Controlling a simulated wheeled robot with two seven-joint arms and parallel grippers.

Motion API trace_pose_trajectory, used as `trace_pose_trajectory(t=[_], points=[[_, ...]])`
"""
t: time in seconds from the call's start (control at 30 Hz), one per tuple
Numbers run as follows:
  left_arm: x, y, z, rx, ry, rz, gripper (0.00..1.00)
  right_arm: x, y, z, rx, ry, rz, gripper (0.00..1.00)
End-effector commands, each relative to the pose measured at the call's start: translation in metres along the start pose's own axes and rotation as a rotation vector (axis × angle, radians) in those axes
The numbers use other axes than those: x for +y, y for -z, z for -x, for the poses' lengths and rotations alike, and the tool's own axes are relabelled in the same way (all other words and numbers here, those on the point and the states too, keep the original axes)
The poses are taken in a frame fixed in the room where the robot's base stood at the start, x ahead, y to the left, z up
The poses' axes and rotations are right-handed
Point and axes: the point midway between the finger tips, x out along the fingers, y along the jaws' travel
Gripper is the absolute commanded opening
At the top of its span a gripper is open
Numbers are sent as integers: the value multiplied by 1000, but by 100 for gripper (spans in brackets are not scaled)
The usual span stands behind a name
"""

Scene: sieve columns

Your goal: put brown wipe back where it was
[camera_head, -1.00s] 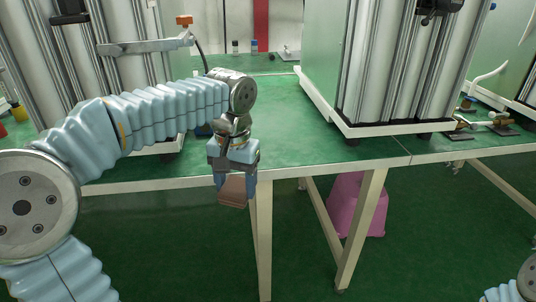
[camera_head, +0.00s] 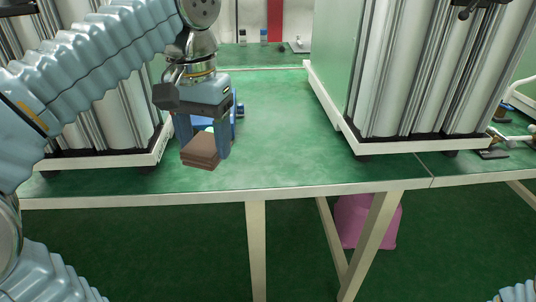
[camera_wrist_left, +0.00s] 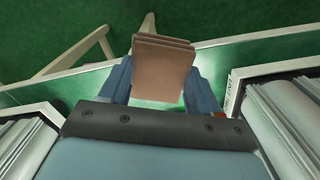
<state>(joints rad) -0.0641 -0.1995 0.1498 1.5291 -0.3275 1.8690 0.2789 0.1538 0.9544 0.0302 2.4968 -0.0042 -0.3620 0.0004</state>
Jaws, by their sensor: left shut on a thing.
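The brown wipe (camera_head: 200,151) is a folded, layered brown pad. My left gripper (camera_head: 202,146) is shut on it, with one blue finger on each side, and holds it over the front part of the green table (camera_head: 287,150). In the left wrist view the wipe (camera_wrist_left: 162,68) sits between the two fingers (camera_wrist_left: 160,88), and the table's front edge runs behind it. I cannot tell whether the wipe touches the tabletop. My right gripper is not in view; only a bit of my right arm shows at the bottom right corner.
Sieve column units stand on white bases at the left (camera_head: 95,162) and right (camera_head: 345,128) of the table. A blue object (camera_head: 240,110), partly hidden, lies behind my left gripper. Small bottles (camera_head: 263,37) stand at the back. A pink stool (camera_head: 367,222) is under the table. The middle tabletop is clear.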

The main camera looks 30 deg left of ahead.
Motion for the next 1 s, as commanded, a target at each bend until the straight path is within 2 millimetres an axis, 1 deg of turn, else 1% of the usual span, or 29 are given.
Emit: trace_pose_trajectory(t=[0.07,0.17,0.27,0.43,0.5,0.6,0.7,0.87,0.9,1.0], points=[[1,3,-1,-1,0,0,18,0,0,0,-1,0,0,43],[4,18,-8,-3,1,0,18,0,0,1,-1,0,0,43],[10,43,-19,-5,2,0,18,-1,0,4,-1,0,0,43],[23,90,-41,-5,1,0,18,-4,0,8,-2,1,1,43],[25,102,-59,-5,1,0,18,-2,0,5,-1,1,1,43],[28,116,-76,-3,1,1,18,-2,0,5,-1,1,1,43],[31,125,-86,-2,1,1,18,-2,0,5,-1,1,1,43],[33,134,-98,-2,1,0,18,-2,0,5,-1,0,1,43],[34,138,-104,-3,1,0,18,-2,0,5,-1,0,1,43],[33,136,-121,-2,1,1,18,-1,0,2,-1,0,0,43]])
